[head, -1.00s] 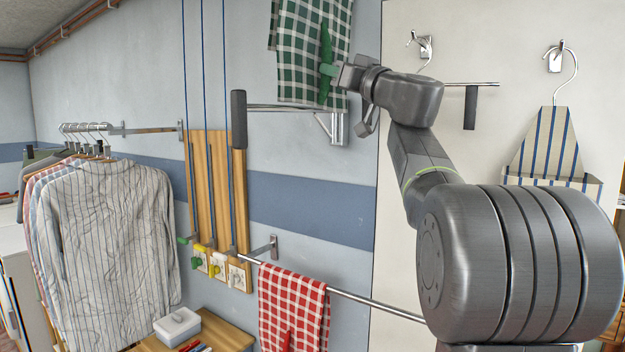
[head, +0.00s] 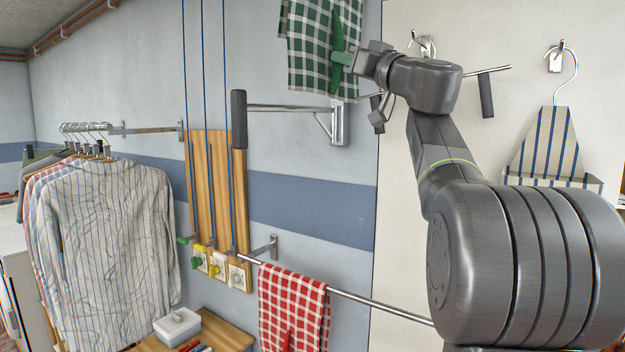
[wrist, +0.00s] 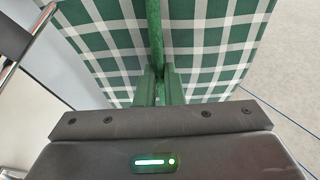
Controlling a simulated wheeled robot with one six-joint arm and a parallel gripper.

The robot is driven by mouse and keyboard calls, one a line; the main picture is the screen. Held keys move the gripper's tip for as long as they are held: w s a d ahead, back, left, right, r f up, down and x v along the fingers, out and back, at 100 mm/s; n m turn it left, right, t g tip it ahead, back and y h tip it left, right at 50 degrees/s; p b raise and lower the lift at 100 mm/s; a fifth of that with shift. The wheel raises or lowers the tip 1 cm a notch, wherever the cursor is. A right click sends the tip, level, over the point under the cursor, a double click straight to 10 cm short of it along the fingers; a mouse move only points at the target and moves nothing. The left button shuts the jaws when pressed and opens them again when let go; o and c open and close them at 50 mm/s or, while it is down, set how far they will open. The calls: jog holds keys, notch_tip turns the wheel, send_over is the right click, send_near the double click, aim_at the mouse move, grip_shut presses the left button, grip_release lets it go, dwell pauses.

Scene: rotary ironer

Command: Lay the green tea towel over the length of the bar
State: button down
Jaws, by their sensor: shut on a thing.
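The green-and-white checked tea towel (head: 310,50) hangs at the top middle of the head view, its upper edge cut off by the frame. A long green tab (head: 338,42) runs down its face. My gripper (head: 345,60) is shut on this tab, and the towel hangs from it. In the wrist view, the green fingers (wrist: 159,88) close on the tab, with the towel (wrist: 215,45) spread behind it. A chrome bar (head: 380,305) runs low along the wall with a red checked towel (head: 293,300) over its left part. I cannot tell which bar the task means.
An upper chrome rail (head: 285,108) on a wall bracket (head: 338,122) lies below the towel. A rod with a dark grip (head: 486,95) shows behind my arm. A white box (head: 177,325) stands below.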

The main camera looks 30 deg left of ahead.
jog(key=shift+s+d, duration=0.15)
jog(key=shift+d, duration=1.15)
jog(key=shift+s+d, duration=0.15)
jog(key=shift+d, duration=1.1)
